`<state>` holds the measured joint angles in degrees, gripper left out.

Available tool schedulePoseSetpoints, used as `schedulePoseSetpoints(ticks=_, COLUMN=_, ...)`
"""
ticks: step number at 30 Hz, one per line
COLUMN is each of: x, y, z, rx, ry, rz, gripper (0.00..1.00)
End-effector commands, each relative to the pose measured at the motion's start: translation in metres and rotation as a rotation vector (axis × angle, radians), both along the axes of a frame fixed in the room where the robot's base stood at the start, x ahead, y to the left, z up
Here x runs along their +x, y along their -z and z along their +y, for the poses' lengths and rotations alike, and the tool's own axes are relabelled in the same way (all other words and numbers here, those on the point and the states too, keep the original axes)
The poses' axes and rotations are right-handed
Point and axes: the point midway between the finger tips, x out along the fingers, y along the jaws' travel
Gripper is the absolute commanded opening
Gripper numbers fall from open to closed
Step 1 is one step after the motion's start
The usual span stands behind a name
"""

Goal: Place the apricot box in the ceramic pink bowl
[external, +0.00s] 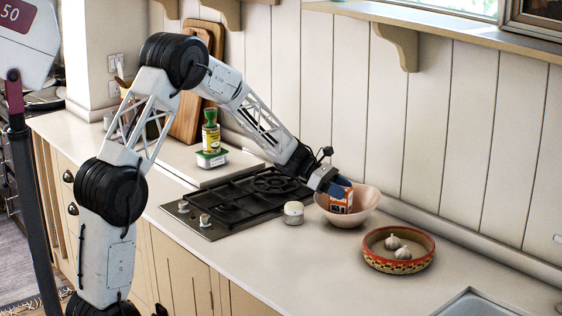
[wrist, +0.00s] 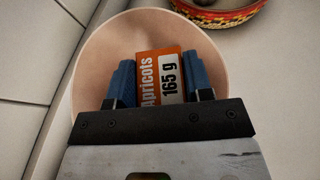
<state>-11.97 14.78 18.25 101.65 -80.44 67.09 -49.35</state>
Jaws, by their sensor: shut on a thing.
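The apricot box (external: 341,200) is orange and white, and its label reads "Apricots 165 g" in the wrist view (wrist: 160,78). My gripper (external: 334,188) has its blue fingers on both sides of the box and is shut on it; the fingers also show in the wrist view (wrist: 161,85). The pink ceramic bowl (external: 364,212) is round and wide. In the wrist view the bowl (wrist: 92,62) surrounds the box and fingers. The box is at or inside the bowl's opening; whether it touches the bottom is hidden.
A patterned red-and-yellow dish (external: 398,265) with garlic bulbs (external: 398,248) stands right of the bowl. The panelled wall is close behind. The front counter (external: 300,270) is clear.

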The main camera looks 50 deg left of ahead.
Motion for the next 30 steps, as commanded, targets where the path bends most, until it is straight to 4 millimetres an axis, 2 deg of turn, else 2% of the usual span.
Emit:
schedulePoseSetpoints(ticks=8, x=0.0, y=0.005, z=0.0, rx=0.0, ry=0.0, rz=0.0, gripper=0.19)
schedulePoseSetpoints(ticks=9, x=0.0, y=0.005, z=0.0, rx=0.0, ry=0.0, rz=0.0, gripper=0.53)
schedulePoseSetpoints(ticks=13, x=0.0, y=0.005, z=0.0, rx=0.0, ry=0.0, rz=0.0, gripper=0.72)
schedulePoseSetpoints(ticks=23, x=0.0, y=0.004, z=0.0, rx=0.0, ry=0.0, rz=0.0, gripper=0.72)
schedulePoseSetpoints(ticks=30, x=0.0, y=-0.008, z=0.0, rx=0.0, ry=0.0, rz=-0.001, gripper=0.72)
